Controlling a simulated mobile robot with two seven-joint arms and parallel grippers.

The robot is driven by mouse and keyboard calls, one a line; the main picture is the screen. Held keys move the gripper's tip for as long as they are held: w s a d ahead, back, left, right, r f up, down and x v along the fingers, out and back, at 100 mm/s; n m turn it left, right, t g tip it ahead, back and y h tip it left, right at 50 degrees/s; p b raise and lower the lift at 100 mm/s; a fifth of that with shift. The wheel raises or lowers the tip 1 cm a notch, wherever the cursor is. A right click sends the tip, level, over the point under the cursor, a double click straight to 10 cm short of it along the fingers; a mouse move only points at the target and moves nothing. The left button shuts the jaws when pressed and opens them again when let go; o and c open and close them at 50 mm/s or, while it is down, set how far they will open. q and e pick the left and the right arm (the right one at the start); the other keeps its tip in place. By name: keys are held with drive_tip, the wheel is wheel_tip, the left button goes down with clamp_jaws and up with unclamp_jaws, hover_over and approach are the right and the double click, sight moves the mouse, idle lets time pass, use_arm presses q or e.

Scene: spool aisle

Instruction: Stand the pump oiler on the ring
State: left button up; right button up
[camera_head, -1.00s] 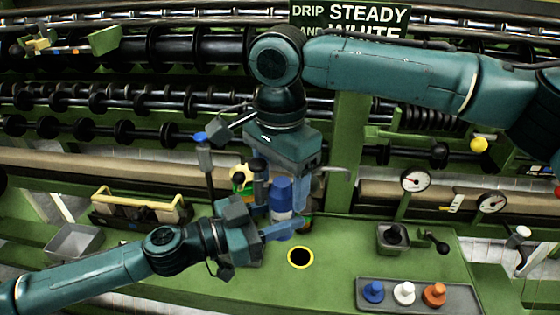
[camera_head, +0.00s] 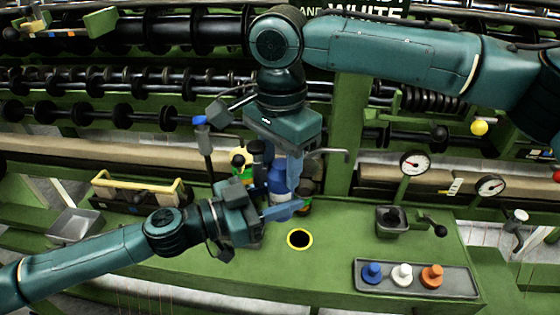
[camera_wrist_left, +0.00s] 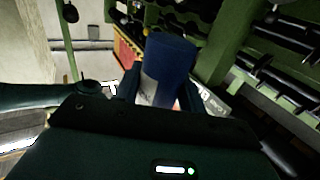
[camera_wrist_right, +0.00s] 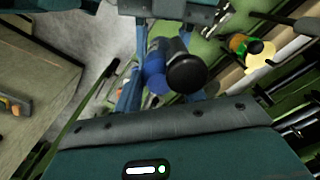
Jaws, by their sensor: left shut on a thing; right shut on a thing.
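The pump oiler (camera_head: 278,180) appears to be the blue bottle with a white label, upright above the green bench behind the ring. The ring (camera_head: 300,239) is yellow around a dark centre and stands empty on the bench top. My left gripper (camera_head: 284,209) is shut on the lower part of the bottle; the blue body and label show in the left wrist view (camera_wrist_left: 168,65). My right gripper (camera_head: 285,165) comes from above, shut on its upper part. In the right wrist view, a black round cap overlaps the blue body (camera_wrist_right: 154,72). The bottle's base is partly hidden by my left fingers.
A grey tray (camera_head: 365,288) with blue, white and orange knobs lies right of the ring. A grey cup with a crank (camera_head: 392,224) stands behind it. Dark and green bottles (camera_head: 305,198) crowd close around the oiler. A yellow-handled box (camera_head: 140,195) is at left.

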use_arm(q)
drive_tip(key=o, duration=1.3)
use_arm(e)
drive_tip(key=shift+a, duration=0.1)
drive_tip(key=shift+c, duration=0.3)
